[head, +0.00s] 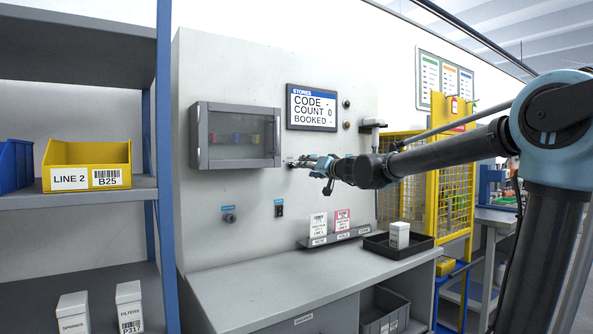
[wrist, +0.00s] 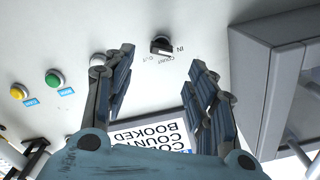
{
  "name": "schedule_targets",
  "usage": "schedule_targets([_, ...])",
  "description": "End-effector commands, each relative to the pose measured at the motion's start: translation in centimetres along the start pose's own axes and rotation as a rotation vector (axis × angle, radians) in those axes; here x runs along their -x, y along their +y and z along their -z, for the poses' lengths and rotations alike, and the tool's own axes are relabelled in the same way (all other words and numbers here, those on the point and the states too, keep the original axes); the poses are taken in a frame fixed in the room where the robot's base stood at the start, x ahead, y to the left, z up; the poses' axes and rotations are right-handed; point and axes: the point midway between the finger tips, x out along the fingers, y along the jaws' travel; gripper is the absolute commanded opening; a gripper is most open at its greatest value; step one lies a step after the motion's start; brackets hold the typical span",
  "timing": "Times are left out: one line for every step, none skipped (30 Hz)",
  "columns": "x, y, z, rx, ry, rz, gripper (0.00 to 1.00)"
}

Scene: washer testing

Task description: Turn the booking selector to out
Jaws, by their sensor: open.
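The booking selector (wrist: 161,45) is a small black knob on the pale wall panel, with small labels beside it. One label reads IN; the others are too small to read surely. The wrist view is upside down. My gripper (wrist: 162,58) is open and empty, its two fingers pointing at the panel on either side of the selector, apart from it. The stores display (head: 311,107) reads CODE -, COUNT 0, BOOKED -.
A glass-fronted cabinet (head: 236,136) juts from the panel left of my gripper. Yellow (wrist: 18,92) and green (wrist: 52,80) buttons and a white one (wrist: 98,60) lie near one finger. A tray (head: 398,246) holding a white box stands on the counter (head: 270,285) below.

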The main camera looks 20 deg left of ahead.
Motion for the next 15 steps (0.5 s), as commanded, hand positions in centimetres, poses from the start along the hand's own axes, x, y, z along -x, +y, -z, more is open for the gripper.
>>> schedule_targets([-0.8,0.0,0.0,0.0,-0.001,0.001,0.51])
schedule_targets([-1.2,0.0,0.0,0.0,-0.001,0.001,0.51])
schedule_targets([-1.7,0.0,0.0,0.0,-0.001,0.001,0.51])
schedule_targets([-2.1,-0.1,0.0,0.0,-0.001,0.002,0.51])
schedule_targets([-2.5,-0.1,0.0,0.0,-0.001,0.002,0.51])
schedule_targets([-3.1,-0.1,0.0,0.0,-0.001,0.002,0.51])
schedule_targets([-3.5,-0.1,-0.1,0.0,-0.001,0.002,0.51])
schedule_targets([-3.9,-0.1,0.0,0.0,-0.001,0.001,0.51])
schedule_targets([-4.5,-0.1,0.0,0.0,-0.001,0.001,0.51])
schedule_targets([-4.9,-0.1,0.0,0.0,-0.001,0.001,0.51])
schedule_targets([-5.3,0.0,0.0,0.0,-0.001,0.001,0.51])
schedule_targets([-5.8,0.0,0.0,0.0,0.0,0.0,0.51])
schedule_targets([-6.2,0.0,0.0,0.0,0.0,0.0,0.51])
schedule_targets([-6.5,0.0,0.0,0.0,0.0,0.0,0.51])
schedule_targets([-7.0,0.0,0.0,0.0,0.0,0.0,0.51])
